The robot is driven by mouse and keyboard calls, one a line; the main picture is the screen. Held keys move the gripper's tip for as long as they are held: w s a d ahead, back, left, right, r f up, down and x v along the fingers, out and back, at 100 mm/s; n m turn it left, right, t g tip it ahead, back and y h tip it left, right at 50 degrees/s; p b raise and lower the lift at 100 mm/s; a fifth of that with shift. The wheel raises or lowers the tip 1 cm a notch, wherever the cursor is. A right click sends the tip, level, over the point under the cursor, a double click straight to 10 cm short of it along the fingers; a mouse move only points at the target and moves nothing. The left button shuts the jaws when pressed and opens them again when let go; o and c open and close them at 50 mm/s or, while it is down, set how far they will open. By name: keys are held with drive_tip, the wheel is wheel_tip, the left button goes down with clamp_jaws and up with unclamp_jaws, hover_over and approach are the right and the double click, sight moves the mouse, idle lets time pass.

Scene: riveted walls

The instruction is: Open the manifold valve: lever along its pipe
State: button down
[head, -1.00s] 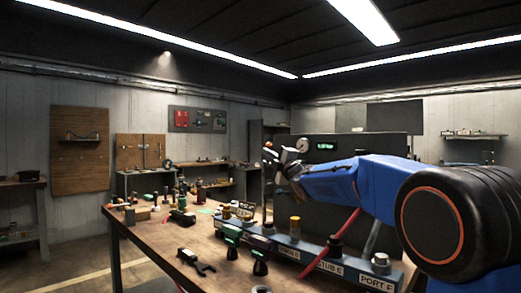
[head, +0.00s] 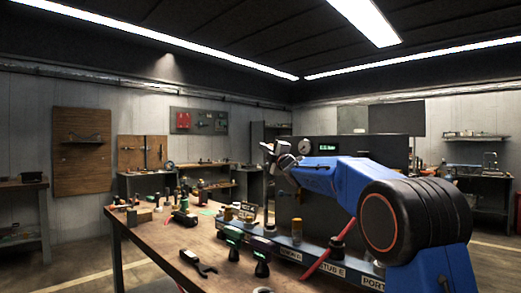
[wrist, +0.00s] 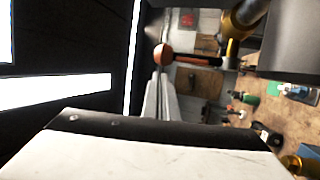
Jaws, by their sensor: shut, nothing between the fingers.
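A lever with an orange ball knob (wrist: 163,55) and a dark rod (wrist: 196,60) shows in the wrist view. The rod runs to a brass valve fitting (wrist: 232,50) on a brass pipe (wrist: 247,14), and lies at a clear angle to that pipe. My gripper (wrist: 158,90) is shut and empty, its grey fingertips close to the knob; I cannot tell whether they touch it. In the head view my gripper (head: 272,152) is raised beyond the bench, left of a round gauge (head: 304,146). The lever is not clear there.
A wooden workbench (head: 150,250) carries several tools and a labelled port rail (head: 345,268) with a red bar (head: 322,258) at its right. A dark panel with a green display (head: 327,148) stands behind my arm. Air above the bench's left is clear.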

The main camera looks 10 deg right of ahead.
drive_tip(key=shift+d+f, duration=0.15)
drive_tip(key=shift+d, duration=0.5)
drive_tip(key=shift+s+d+f+t, duration=0.15)
drive_tip(key=shift+s+d+t, duration=0.15)
drive_tip(key=shift+t, duration=0.3)
drive_tip(key=s+d+f+m+t, duration=0.1)
drive_tip(key=s+d+f, duration=0.2)
drive_tip(key=s+f, duration=0.1)
drive_tip(key=shift+s+d+f+t, duration=0.2)
drive_tip(key=shift+s+f+t, duration=0.2)
drive_tip(key=shift+f, duration=0.25)
idle(0.6)
drive_tip(key=shift+s+f, duration=0.15)
drive_tip(key=shift+f, duration=0.15)
idle(1.1)
